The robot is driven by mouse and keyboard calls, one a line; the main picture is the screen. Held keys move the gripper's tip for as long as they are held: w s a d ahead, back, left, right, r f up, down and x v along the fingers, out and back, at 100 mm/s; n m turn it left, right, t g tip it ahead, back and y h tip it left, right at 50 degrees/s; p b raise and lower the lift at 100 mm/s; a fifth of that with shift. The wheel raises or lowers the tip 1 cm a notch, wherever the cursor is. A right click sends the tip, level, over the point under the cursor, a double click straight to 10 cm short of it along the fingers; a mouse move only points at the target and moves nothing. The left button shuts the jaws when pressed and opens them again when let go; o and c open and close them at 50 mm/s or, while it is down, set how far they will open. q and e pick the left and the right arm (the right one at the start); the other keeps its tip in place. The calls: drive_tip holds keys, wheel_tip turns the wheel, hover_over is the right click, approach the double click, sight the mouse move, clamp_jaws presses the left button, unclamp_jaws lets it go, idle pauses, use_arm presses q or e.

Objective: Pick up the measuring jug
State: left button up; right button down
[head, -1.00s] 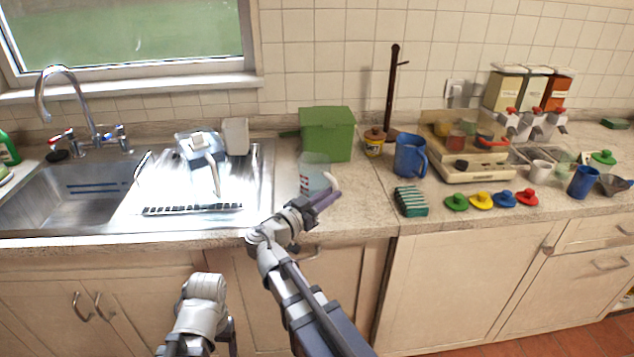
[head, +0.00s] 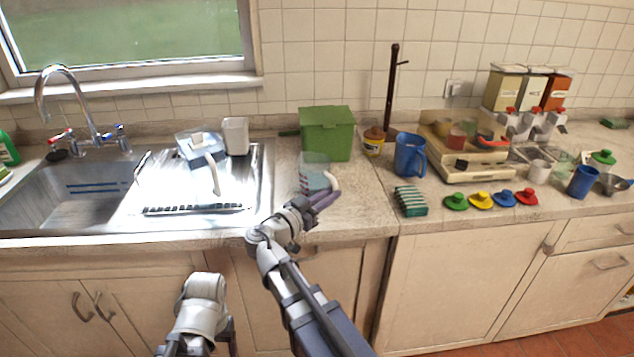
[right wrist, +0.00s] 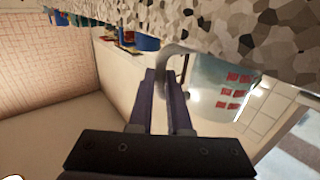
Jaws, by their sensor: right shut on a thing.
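The measuring jug (head: 313,179) is clear, with red markings and a pale handle. It is at the counter's front, right of the sink, in the head view. In the right wrist view its red-marked wall (right wrist: 222,98) is to the right of the fingers. My right gripper (head: 328,199) is shut on the jug's handle; in the right wrist view the fingertips (right wrist: 166,75) are on either side of it. The jug looks upright; I cannot tell whether its base touches the counter. My left arm shows at the lower left, but its gripper is not visible.
A green bin (head: 327,134) stands behind the jug. A blue jug (head: 409,155) and a green striped sponge (head: 410,201) are to the right. The metal drainer (head: 240,180) on the left holds a clear container (head: 197,146) and a white cup (head: 236,136).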

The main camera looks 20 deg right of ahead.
drive_tip(key=shift+r, duration=0.15)
wheel_tip(320, 180, up, 10)
drive_tip(key=p, duration=1)
idle(0.3)
